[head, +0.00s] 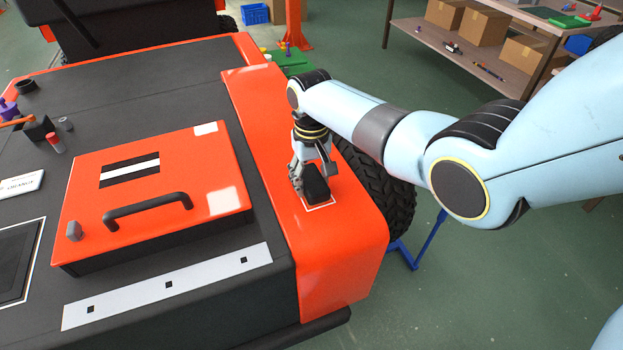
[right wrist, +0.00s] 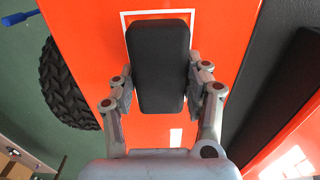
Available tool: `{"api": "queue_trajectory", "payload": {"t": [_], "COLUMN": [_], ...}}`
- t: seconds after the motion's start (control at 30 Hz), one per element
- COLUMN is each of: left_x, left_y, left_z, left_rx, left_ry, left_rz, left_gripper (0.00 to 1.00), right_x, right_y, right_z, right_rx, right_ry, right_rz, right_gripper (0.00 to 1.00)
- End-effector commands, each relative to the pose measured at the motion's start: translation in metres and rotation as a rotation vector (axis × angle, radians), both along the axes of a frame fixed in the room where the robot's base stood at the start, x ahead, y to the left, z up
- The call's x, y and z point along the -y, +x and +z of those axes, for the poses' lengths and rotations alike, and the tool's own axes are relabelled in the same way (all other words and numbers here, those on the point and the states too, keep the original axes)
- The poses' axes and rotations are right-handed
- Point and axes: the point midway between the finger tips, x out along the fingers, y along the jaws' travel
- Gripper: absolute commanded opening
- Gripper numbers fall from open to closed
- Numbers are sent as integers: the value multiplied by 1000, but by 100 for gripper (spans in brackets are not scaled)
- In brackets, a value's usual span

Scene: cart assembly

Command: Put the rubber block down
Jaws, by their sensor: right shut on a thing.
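The rubber block (head: 316,184) is a black, rounded oblong over the orange fender of the cart at its right side. It also shows in the right wrist view (right wrist: 160,65), between the two fingers. My right gripper (head: 311,178) is shut on the block, one finger on each long side. A white outlined rectangle (head: 320,207) on the fender shows around the block's near end in the head view. In the right wrist view its outline (right wrist: 158,12) shows past the block's far end. I cannot tell whether the block touches the fender. My left gripper is not in view.
An orange box lid with a black handle (head: 148,210) lies on the cart's dark deck to the left. A black tyre (head: 376,190) sits beside the fender. A wooden shelf (head: 480,62) with cardboard boxes stands at the back right.

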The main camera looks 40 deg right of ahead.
Motion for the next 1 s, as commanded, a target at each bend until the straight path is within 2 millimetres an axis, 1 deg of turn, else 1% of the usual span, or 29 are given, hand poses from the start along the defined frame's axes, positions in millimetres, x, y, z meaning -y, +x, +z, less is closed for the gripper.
{"api": "queue_trajectory", "payload": {"t": [0.23,0.37,0.4,0.53,0.83,0.93,1.0], "left_x": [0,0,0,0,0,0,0], "left_y": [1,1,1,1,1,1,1], "left_z": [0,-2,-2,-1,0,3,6], "left_rx": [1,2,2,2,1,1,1], "left_ry": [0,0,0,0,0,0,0], "left_rz": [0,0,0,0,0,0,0], "left_gripper": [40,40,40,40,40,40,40], "right_x": [0,0,0,0,0,1,1], "right_y": [1,1,0,0,0,1,1], "right_z": [-1,-5,-4,-4,-1,8,20], "right_rx": [2,2,2,1,1,4,5], "right_ry": [0,0,0,0,0,-1,0], "right_rz": [0,0,0,0,0,0,1], "right_gripper": [12,12,54,71,72,72,72]}}
